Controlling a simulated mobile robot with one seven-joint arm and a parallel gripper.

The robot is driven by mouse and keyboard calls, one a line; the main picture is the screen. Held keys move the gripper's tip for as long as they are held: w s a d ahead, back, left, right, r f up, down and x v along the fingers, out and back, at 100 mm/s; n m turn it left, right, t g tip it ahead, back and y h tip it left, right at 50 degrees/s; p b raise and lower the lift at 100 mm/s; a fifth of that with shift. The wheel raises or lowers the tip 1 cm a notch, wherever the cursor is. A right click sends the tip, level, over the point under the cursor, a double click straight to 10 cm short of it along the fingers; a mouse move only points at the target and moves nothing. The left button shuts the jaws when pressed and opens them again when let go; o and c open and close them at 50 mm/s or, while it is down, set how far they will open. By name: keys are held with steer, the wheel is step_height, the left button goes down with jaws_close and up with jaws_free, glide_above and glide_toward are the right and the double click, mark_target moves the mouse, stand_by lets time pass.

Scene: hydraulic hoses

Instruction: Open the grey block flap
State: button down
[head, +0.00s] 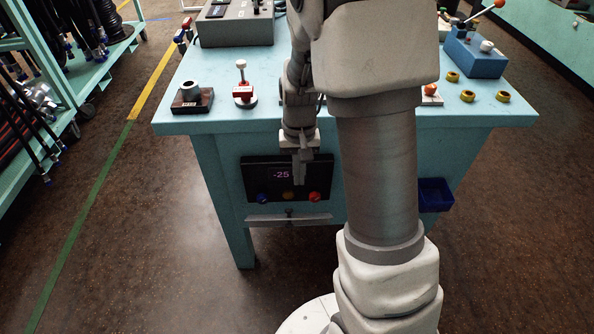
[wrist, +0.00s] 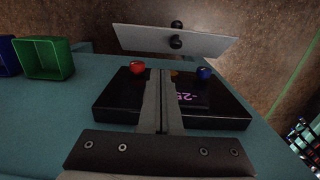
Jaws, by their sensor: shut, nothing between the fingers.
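A thin grey plate (head: 265,221) with a small black knob juts out from the table front, just below a black panel. It is the only flap-like grey part I can make out clearly. It shows at the top of the wrist view (wrist: 205,45), with two black knobs near its middle. My gripper (head: 299,182) points down in front of the black panel (head: 262,182), above the plate. In the wrist view its fingers (wrist: 162,76) are together and empty, apart from the plate. They hide part of the panel and its yellow knob.
The panel has a display and red (head: 314,197) and blue (head: 263,198) knobs beside the fingers. A blue bin (head: 435,194) hangs at the right of the table front. A grey box (head: 236,28) stands on the tabletop. My arm hides the table's middle.

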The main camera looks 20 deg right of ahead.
steer(key=b, duration=0.2)
glide_above(299, 217)
steer(key=w+d, duration=0.1)
steer(key=w, duration=0.2)
step_height(299, 217, down, 6)
steer(key=shift+d+f, duration=0.1)
steer(key=shift+s+a+f+b, duration=0.2)
steer(key=shift+s+f, duration=0.1)
steer(key=shift+s, duration=0.15)
steer(key=shift+s+a+f+b, duration=0.15)
steer(key=shift+s+f, duration=0.15)
steer(key=shift+s, duration=0.15)
steer(key=shift+s+a+f, duration=0.1)
steer(key=shift+s+f, duration=0.2)
steer(key=shift+s, duration=0.05)
